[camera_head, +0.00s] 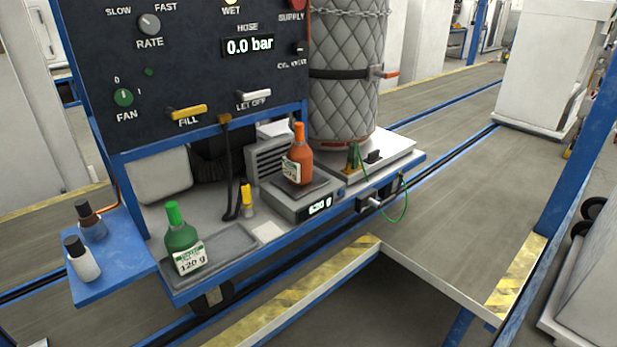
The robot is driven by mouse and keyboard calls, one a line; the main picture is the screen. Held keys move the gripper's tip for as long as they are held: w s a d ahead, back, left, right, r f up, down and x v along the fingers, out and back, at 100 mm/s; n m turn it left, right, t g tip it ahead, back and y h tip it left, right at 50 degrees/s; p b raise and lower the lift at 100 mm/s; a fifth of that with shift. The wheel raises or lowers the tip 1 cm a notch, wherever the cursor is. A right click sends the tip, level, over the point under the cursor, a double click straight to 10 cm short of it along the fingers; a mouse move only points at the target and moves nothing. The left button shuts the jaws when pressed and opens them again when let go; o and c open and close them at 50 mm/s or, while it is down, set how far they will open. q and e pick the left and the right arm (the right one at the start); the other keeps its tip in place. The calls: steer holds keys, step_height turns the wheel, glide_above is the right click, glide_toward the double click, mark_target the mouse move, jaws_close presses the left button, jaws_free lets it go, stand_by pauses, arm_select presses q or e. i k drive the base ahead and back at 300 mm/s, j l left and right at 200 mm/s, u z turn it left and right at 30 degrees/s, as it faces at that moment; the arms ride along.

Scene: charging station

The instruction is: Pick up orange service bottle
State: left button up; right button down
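The orange service bottle (298,160) stands upright on a small grey scale (311,204) with a lit display that seems to read 620 g, though the digits are small. It has an orange cap and a white label on its left side. The scale sits on the blue-edged shelf of the charging station, left of the quilted cylinder. Neither of my grippers shows in the head view.
A green bottle (181,240) labelled 120 g stands on a dark tray (227,247) at the front left. Two capped bottles stand on a blue side shelf (118,262). The quilted cylinder (345,105) and a green cable (404,200) are right of the scale. A control panel (190,60) rises behind.

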mark_target(298, 165)
steer(key=i+l, duration=0.2)
steer(key=l, duration=0.15)
steer(key=i+l+u, duration=0.15)
steer(key=i+l, duration=0.2)
steer(key=l, duration=0.3)
steer(key=i+l+u, duration=0.1)
steer(key=l, duration=0.25)
steer(key=i+l+u, duration=0.1)
steer(key=i+l, duration=0.15)
steer(key=l, duration=0.1)
